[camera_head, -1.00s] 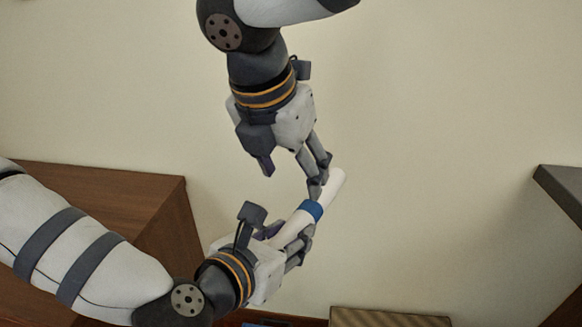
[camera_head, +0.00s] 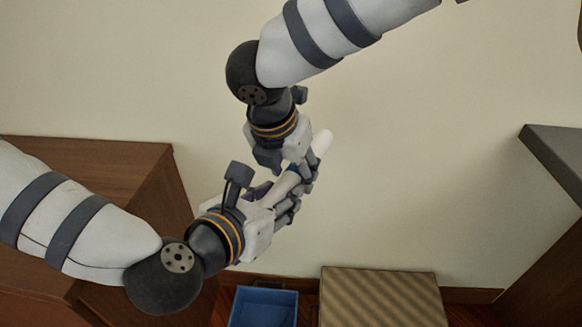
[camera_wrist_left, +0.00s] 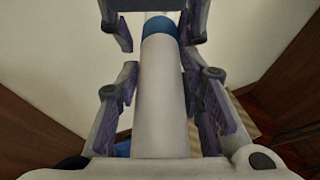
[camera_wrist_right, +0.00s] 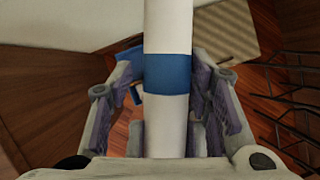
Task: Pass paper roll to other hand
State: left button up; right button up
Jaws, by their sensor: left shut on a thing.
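The paper roll is a long white cylinder with a blue band. Its white far end (camera_head: 321,143) sticks out past both grippers in the head view. My left gripper (camera_head: 284,202), from the lower left, is shut on the roll (camera_wrist_left: 163,95), which runs lengthwise between its fingers. My right gripper (camera_head: 302,178), from above, has its fingers on either side of the roll (camera_wrist_right: 168,25), near the blue band (camera_wrist_right: 167,74). Whether these fingers press on it is unclear. The two grippers are very close together and hide much of the roll in the head view.
A brown wooden cabinet (camera_head: 90,165) stands at the left. A blue bin (camera_head: 263,308) and a striped tan box (camera_head: 383,298) are on the floor below. A dark-topped cabinet (camera_head: 555,150) is at the right. The pale wall behind is clear.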

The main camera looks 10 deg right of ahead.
jog(key=c, duration=0.7)
pick_arm(q)
jog(key=o, duration=1.3)
pick_arm(e)
jog(key=shift+a, duration=0.1)
pick_arm(q)
jog(key=s+a+f+m+g+y, duration=0.2)
jog(key=s+a+f+m+g, duration=0.25)
jog(key=s+f+m, duration=0.45)
jog(key=s+a+f+m+g+y, duration=0.1)
jog(key=s+a+f+m+g, duration=0.2)
jog(key=s+a+f+m, duration=0.65)
jog(key=s+a+f+m+g+y, duration=0.2)
jog(key=s+a+f+m, duration=0.2)
jog(key=s+a+m, duration=0.1)
jog(key=s+a+f+m+g+y, duration=0.2)
jog(key=s+a+f+m+y, duration=0.1)
jog(key=s+a, duration=0.3)
jog(key=shift+s+a+f+m+g, duration=0.35)
jog(key=shift+a+m, duration=0.5)
jog(key=shift+a, duration=0.25)
jog(key=shift+w, duration=0.1)
